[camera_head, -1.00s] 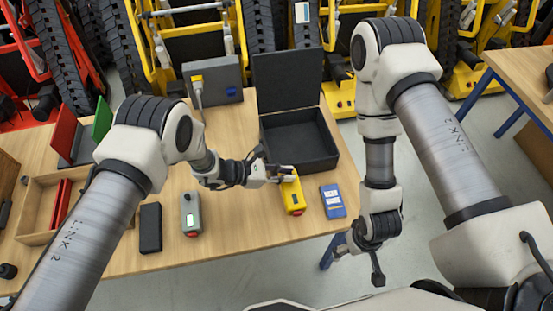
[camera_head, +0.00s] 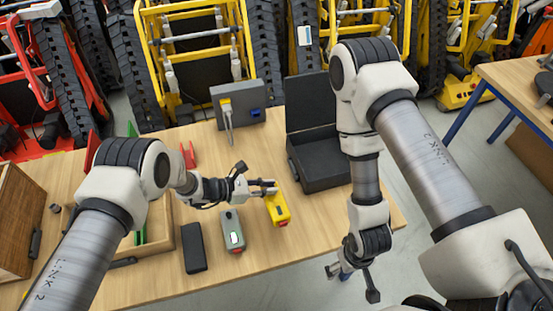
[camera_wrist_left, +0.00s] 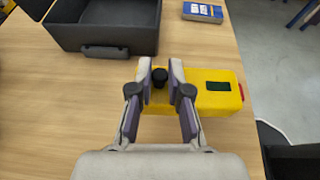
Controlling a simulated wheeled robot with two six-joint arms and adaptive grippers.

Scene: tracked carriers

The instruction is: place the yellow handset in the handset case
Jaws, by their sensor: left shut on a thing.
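The yellow handset (camera_head: 278,209) is in my left gripper (camera_head: 270,187), in front of the handset case. The left wrist view shows the handset (camera_wrist_left: 212,90) lying crosswise, with a dark screen and a red end at right. My left fingers (camera_wrist_left: 160,78) are shut on its left part, around a black knob. I cannot tell whether it touches the table. The black handset case (camera_head: 297,178) is open, its lid raised at the back; its front wall (camera_wrist_left: 95,38) shows at upper left in the wrist view. My right gripper (camera_head: 352,280) looks open and empty near the table's front edge.
A grey handset (camera_head: 232,232) and a black one (camera_head: 194,247) lie left of the yellow one. A grey box (camera_head: 238,103) stands behind, and a wooden tray (camera_head: 160,240) at left. My right arm partly covers the case.

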